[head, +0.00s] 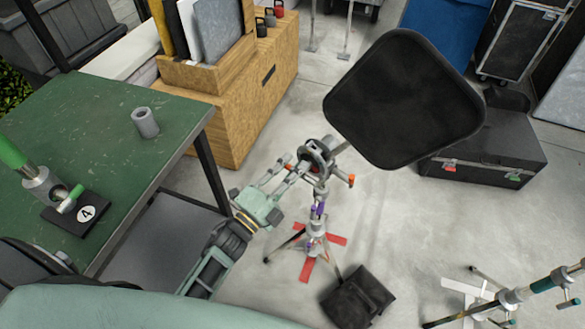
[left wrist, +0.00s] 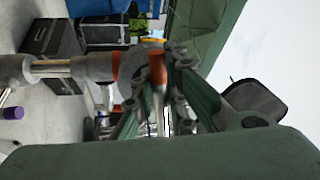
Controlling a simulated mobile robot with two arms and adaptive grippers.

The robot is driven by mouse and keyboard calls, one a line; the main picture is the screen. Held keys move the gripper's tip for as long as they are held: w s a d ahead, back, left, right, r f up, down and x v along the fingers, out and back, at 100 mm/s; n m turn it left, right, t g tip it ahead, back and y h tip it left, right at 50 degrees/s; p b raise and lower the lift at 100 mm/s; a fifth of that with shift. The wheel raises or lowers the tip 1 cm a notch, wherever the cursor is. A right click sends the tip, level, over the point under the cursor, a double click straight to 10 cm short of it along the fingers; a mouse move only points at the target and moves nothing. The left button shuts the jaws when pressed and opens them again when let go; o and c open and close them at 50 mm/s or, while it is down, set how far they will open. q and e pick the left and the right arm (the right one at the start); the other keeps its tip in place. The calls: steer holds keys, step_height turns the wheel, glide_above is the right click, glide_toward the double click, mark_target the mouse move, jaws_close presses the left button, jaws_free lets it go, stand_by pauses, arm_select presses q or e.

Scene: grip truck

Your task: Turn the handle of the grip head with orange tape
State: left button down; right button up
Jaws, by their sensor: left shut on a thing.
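The grip head (head: 318,155) is a dark round clamp on top of a light stand (head: 318,228), with orange-tipped handles, one orange tip (head: 350,181) showing at its right. A large black square panel (head: 404,100) is held beside it. My left gripper (head: 288,178) reaches the grip head from the lower left. In the left wrist view, my left gripper (left wrist: 160,105) is shut on a metal handle with an orange end (left wrist: 157,68), which stands between the fingers. The grey grip head (left wrist: 130,67) is just beyond. The exact finger contact is partly hidden. My right gripper is not in view.
A green table (head: 95,120) stands at the left with a grey cylinder (head: 145,122). A wooden cart (head: 232,110) is behind. A black bag (head: 357,297) lies by the stand's feet. Another stand (head: 510,300) is at the lower right; black cases (head: 482,150) are behind.

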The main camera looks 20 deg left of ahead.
arm_select(q)
steer(key=c, duration=1.8)
jaws_free()
steer(key=shift+d+f, duration=0.1)
steer(key=shift+o, duration=0.2)
steer(key=shift+s, duration=0.1)
steer(key=v, duration=1.2)
